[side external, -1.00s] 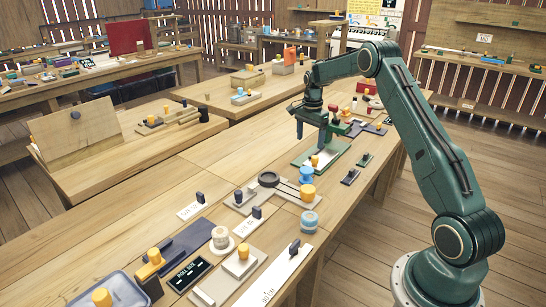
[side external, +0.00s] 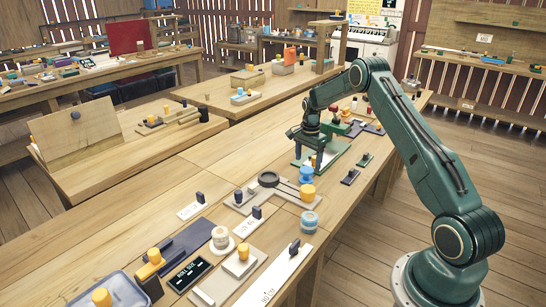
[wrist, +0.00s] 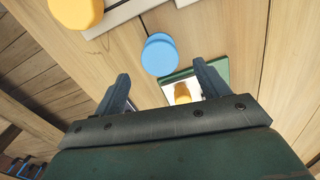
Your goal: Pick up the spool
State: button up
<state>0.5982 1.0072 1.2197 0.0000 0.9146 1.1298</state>
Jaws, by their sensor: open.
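A blue, spool-like piece (side external: 306,174) stands on the table, just nearer the camera than my gripper. It also shows in the wrist view (wrist: 159,54), ahead of the fingertips and apart from them. A blue-and-white round piece (side external: 309,221) and a cream round piece (side external: 220,232) also look spool-like; I cannot tell which one the task names. My gripper (side external: 308,161) is open and empty, pointing down over the green board.
The green board (side external: 338,153) lies under my gripper.

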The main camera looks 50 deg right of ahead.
aim_at(307, 170)
jog(key=shift+a+f, duration=0.15)
jog(key=shift+f, duration=2.45)
jog(key=c, duration=1.1)
